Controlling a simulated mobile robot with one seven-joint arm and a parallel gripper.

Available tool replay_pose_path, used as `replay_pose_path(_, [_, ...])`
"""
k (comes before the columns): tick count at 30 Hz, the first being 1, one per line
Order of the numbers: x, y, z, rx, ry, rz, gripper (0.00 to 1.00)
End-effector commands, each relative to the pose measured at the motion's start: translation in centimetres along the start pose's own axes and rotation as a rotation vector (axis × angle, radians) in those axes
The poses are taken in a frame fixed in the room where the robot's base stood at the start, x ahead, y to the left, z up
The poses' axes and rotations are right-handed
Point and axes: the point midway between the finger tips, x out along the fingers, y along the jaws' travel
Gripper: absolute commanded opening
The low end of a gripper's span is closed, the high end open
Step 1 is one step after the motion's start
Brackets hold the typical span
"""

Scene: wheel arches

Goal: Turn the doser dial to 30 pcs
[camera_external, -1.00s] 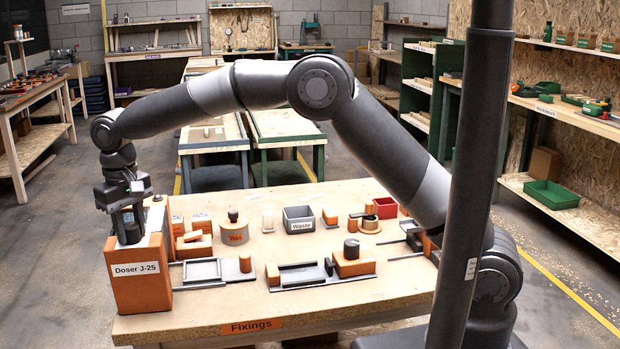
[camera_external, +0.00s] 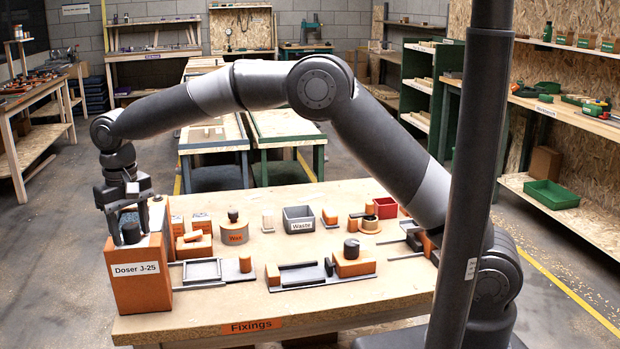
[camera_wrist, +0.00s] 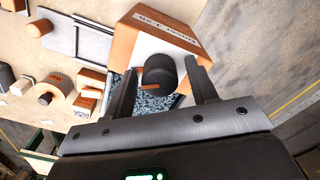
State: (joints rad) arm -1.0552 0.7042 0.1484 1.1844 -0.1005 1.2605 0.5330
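The orange doser box (camera_external: 138,290), labelled "Doser J-25", stands at the table's front left corner. Its dark round dial (camera_external: 131,232) is on top. In the wrist view the dial (camera_wrist: 160,70) has an orange pointer mark on its side facing the gripper. My gripper (camera_external: 128,222) points down over the box, its fingers spread. The wrist view shows one finger on each side of the dial, with gaps between, so my gripper (camera_wrist: 161,66) is open and does not hold it.
Blue-grey grains (camera_wrist: 152,102) show in an opening beside the dial. Orange blocks (camera_external: 194,246), a grey tray (camera_external: 203,270) and a "Wax" pot (camera_external: 235,235) stand to the right of the doser. A grey "Waste" bin (camera_external: 299,226) is farther right.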

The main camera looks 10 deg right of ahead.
Motion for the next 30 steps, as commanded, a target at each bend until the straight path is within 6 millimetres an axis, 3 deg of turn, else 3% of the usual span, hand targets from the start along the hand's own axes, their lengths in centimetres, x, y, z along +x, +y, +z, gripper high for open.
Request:
replay_pose_path(11, [-0.8, 0.0, -0.1, 0.000, 0.002, -0.001, 0.56])
replay_pose_path(24, [-8.8, 0.0, -0.1, 0.000, 0.003, -0.001, 0.56])
replay_pose_path(30, [-10.6, 0.0, 0.0, 0.000, 0.001, -0.001, 0.56])
